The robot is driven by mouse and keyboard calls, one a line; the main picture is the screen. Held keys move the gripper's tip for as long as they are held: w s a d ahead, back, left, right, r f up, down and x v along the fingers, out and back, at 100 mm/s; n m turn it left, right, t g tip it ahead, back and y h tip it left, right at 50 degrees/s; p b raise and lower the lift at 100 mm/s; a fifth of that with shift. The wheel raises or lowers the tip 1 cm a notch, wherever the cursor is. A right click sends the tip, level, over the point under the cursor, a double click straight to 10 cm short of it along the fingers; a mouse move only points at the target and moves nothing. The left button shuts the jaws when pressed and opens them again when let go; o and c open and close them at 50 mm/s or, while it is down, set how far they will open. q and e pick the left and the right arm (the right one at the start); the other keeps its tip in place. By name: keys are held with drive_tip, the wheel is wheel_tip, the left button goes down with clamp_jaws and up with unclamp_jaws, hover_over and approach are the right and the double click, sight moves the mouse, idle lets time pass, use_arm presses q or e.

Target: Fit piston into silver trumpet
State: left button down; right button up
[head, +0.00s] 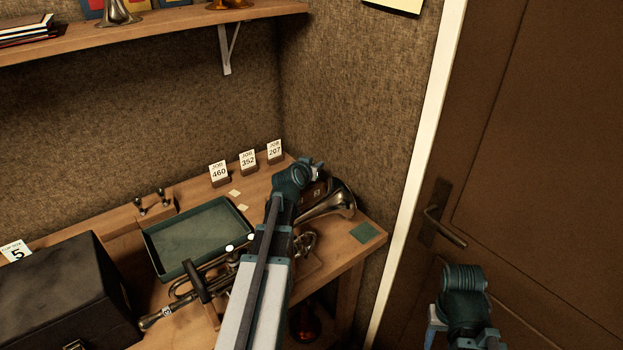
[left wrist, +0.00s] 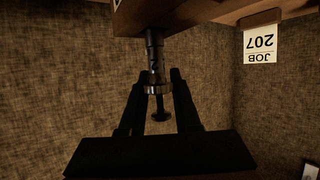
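The silver trumpet lies on the bench, its bell (head: 338,202) toward the right; my left arm hides much of its middle. My left gripper (head: 315,163) is above the bench near the bell. In the left wrist view, which is upside down, the gripper's two dark fingers (left wrist: 158,85) close on a slim metal piston (left wrist: 155,62) marked with a 2. Its stem and button lie between the fingers. Its far end overlaps a wooden surface; I cannot tell whether it touches. My right arm is at the lower right, its fingers out of sight.
A wooden rack (head: 155,209) with two upright pistons stands behind the green tray (head: 197,240). Job cards (head: 248,160) line the back. A dark case (head: 62,300) fills the left. A green patch (head: 365,232) lies near the right edge, with a door (head: 520,150) beyond.

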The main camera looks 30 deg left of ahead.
use_arm(q)
drive_tip(key=shift+r, duration=0.1)
idle(0.3)
wheel_tip(320, 180, up, 10)
drive_tip(key=p, duration=1)
